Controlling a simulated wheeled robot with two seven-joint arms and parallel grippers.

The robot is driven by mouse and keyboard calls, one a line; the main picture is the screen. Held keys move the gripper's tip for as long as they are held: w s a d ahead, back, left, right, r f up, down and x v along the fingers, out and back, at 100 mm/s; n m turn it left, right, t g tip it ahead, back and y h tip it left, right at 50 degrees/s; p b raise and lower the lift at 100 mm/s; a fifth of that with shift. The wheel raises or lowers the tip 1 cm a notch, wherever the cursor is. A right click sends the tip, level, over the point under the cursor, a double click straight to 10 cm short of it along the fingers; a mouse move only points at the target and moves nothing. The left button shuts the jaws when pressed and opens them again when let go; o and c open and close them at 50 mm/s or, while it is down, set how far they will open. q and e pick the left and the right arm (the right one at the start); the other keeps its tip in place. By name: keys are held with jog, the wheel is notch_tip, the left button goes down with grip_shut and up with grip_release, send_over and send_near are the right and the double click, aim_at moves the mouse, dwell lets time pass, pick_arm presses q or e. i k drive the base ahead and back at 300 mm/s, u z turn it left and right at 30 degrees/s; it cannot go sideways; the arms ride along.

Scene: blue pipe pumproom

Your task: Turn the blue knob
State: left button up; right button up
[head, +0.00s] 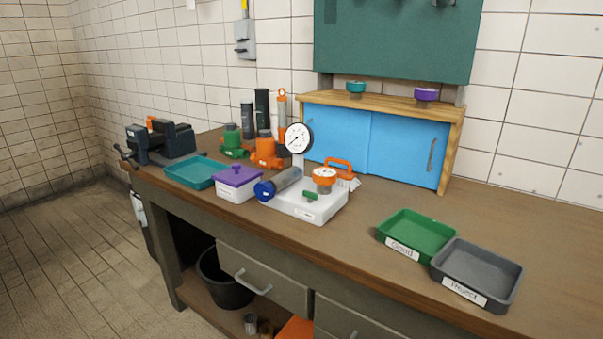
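The blue knob (264,190) is a dark blue round handwheel on the front left end of a grey cylinder (287,178). The cylinder lies at the left side of a white base block (318,208) on the workbench (345,243). A round white pressure gauge (298,138) stands upright behind the cylinder. An orange-rimmed dial (324,175) and a small green handle (310,196) are on the same base. Neither of my grippers shows in the head view.
A purple-lidded box (238,183) stands close left of the knob. A teal tray (194,173) and a vise (160,141) are further left. A green tray (418,235) and a grey tray (478,272) lie at right. The bench front between base and green tray is clear.

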aim_at(264, 191)
jog(key=k, duration=1.3)
jog(key=u, duration=0.95)
jog(key=i, duration=1.05)
jog(key=u, duration=0.4)
jog(key=i, duration=1.35)
jog(key=z, duration=0.85)
